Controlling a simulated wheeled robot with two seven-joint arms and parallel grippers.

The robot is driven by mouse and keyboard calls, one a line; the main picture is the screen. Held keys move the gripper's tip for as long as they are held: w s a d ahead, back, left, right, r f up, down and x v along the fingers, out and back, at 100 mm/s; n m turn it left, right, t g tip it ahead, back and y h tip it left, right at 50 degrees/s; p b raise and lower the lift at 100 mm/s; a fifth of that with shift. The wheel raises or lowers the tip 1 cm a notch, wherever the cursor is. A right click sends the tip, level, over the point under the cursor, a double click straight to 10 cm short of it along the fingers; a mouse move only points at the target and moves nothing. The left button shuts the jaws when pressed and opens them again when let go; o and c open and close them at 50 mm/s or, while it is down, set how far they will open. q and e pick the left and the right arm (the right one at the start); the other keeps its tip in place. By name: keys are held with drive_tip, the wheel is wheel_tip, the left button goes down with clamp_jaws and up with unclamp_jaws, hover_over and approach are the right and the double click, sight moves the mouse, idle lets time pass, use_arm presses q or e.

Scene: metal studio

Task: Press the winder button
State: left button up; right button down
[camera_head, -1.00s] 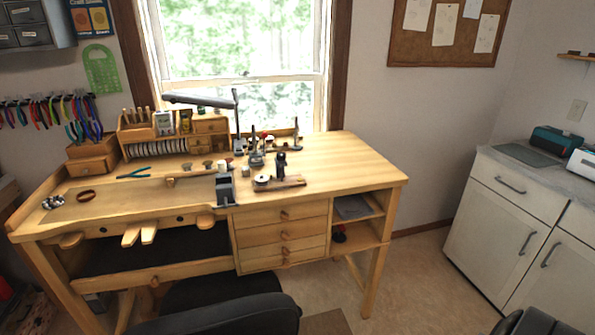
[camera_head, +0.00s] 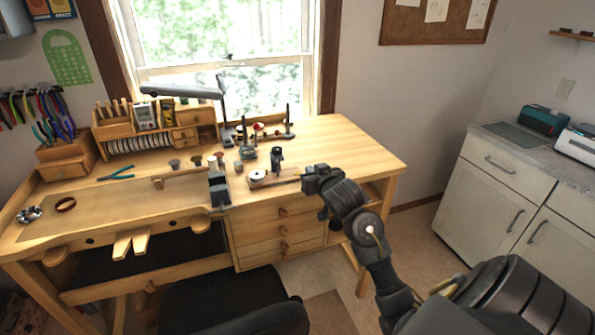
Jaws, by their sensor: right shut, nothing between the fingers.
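What looks like the winder (camera_head: 268,179) is a small wooden board on the right half of the workbench top, with a whitish round part at its left end and a dark upright post behind. Its button is too small to make out. My right gripper (camera_head: 305,180) is shut and empty, at the right end of this board and partly covering it. I cannot tell whether it touches the board. My left gripper is not in view.
The workbench (camera_head: 350,155) is bare to the right. A dark metal block (camera_head: 219,188) stands left of the winder at the front edge. Several small stands and a desk lamp (camera_head: 183,91) are behind. A black chair (camera_head: 235,305) is in front.

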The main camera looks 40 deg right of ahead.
drive_tip(key=shift+d, duration=0.1)
drive_tip(key=p, duration=0.2)
hover_over(297, 173)
drive_tip(key=s, duration=0.3)
drive_tip(key=shift+w+a+f, duration=0.15)
drive_tip(key=shift+f, duration=0.4)
drive_tip(key=shift+w+a+f, duration=0.1)
drive_tip(key=shift+a+f, duration=0.05)
drive_tip(key=shift+f, duration=0.4)
wheel_tip(297, 173, down, 2)
drive_tip(key=shift+w+f, duration=0.15)
drive_tip(key=shift+f, duration=1.05)
